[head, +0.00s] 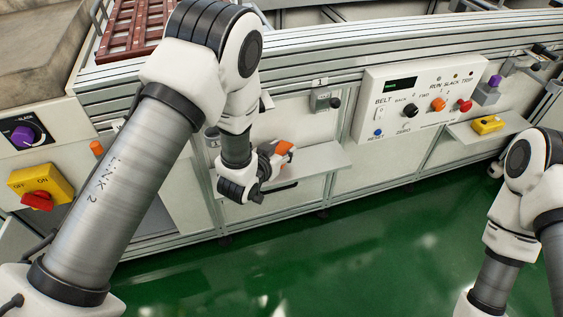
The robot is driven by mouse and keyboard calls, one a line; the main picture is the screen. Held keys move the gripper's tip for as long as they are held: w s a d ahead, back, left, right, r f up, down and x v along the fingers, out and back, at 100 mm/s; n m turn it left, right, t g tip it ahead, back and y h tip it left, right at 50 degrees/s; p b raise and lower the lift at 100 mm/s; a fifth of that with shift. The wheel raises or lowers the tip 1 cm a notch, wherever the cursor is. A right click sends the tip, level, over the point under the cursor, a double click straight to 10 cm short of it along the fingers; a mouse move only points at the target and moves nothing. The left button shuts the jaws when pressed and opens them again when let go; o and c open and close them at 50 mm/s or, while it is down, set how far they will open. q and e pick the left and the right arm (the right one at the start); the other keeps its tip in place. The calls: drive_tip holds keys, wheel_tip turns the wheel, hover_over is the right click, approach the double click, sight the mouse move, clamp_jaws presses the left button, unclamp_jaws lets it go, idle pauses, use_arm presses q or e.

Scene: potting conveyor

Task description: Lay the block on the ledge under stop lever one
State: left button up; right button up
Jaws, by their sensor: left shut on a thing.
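My left gripper (275,160) is shut on an orange block (284,148), of which only part shows past the gripper. It is at the left part of a grey ledge (325,158) on the front of the conveyor. I cannot tell whether the block touches the ledge. Stop lever one (324,101), a grey bracket with a black knob under a "1" label, is above the ledge, up and right of the gripper. My right arm shows at the right edge, but its gripper is out of view.
A control panel (420,100) with buttons is right of stop lever one. A second ledge (480,135) further right carries a yellow object (488,125) below a purple-knobbed lever (490,90). A yellow on/off switch (40,183) is at left. The ledge's right part is clear.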

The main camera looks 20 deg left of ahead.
use_arm(q)
drive_tip(key=shift+f+b, duration=0.55)
drive_tip(key=shift+f, duration=1)
drive_tip(key=shift+f, duration=0.2)
drive_tip(key=o, duration=1.2)
